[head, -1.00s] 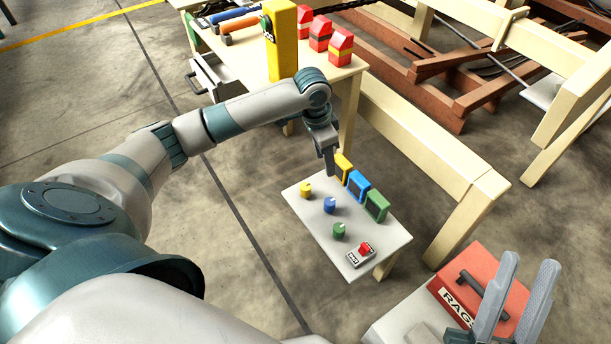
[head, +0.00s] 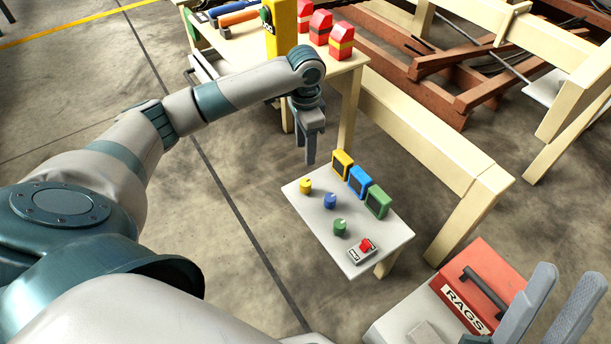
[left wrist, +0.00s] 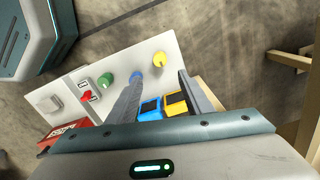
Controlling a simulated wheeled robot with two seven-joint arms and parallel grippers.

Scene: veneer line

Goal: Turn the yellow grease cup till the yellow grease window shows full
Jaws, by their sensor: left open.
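The yellow grease cup (head: 305,186) stands at the far left end of a small white table, and it also shows in the left wrist view (left wrist: 159,59). The yellow grease window (head: 342,164) stands behind it at the table's back edge; its reading is too small to tell. My left gripper (head: 310,160) is open and empty, pointing down above the table's far end, near the yellow cup and window but apart from both. In the left wrist view its fingers (left wrist: 155,90) are spread. My right gripper (head: 560,310) shows at the lower right, its two fingers apart, with nothing between them.
The white table (head: 310,213) also holds a blue cup (head: 330,201), a green cup (head: 340,227), a red switch (head: 366,245), a blue window (head: 359,182) and a green window (head: 378,203). A red RAGS box (head: 485,280) stands at the lower right. A wooden bench is behind.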

